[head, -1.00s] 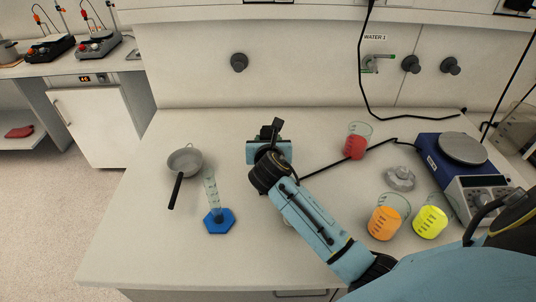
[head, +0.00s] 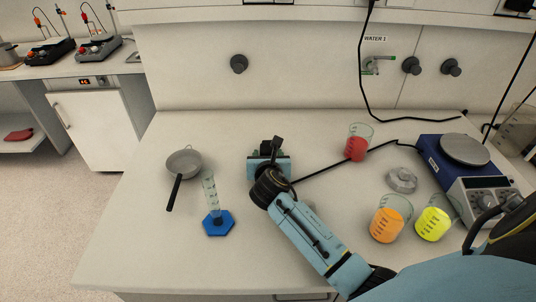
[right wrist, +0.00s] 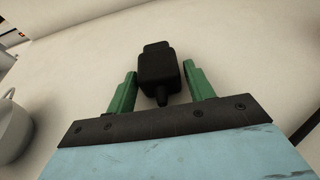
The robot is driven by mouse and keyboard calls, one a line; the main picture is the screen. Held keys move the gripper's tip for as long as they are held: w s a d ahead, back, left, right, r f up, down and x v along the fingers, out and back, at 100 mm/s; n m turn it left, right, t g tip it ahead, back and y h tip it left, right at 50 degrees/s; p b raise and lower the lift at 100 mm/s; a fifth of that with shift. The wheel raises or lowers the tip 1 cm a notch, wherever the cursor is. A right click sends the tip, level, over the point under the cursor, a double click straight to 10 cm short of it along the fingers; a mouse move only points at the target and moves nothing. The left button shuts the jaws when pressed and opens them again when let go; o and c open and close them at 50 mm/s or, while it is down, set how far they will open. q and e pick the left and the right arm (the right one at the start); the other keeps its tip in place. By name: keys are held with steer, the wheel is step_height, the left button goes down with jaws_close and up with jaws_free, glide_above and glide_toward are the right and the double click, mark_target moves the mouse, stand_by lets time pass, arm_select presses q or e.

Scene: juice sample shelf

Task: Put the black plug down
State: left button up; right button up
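The black plug (right wrist: 160,75) sits between the two green fingers of my right gripper (right wrist: 160,82) in the right wrist view. The fingers appear to meet its sides, so the gripper looks shut on it. In the head view my right gripper (head: 271,152) is over the middle of the white bench, with the plug (head: 277,144) dark at its far end. The black cord (head: 330,169) runs from the gripper area right toward the hotplate. Whether the plug touches the bench is hard to tell. My left gripper is not in view.
A strainer (head: 184,161) and a cylinder on a blue base (head: 218,224) stand to the left. A red beaker (head: 356,149), orange beaker (head: 387,226), yellow beaker (head: 432,224) and blue hotplate (head: 450,165) are to the right. The bench behind the gripper (head: 260,122) is clear.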

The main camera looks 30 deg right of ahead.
steer(key=shift+o, duration=0.7)
steer(key=shift+r, duration=0.2)
steer(key=p+v, duration=0.2)
steer(key=v, duration=1)
steer(key=shift+r, duration=0.2)
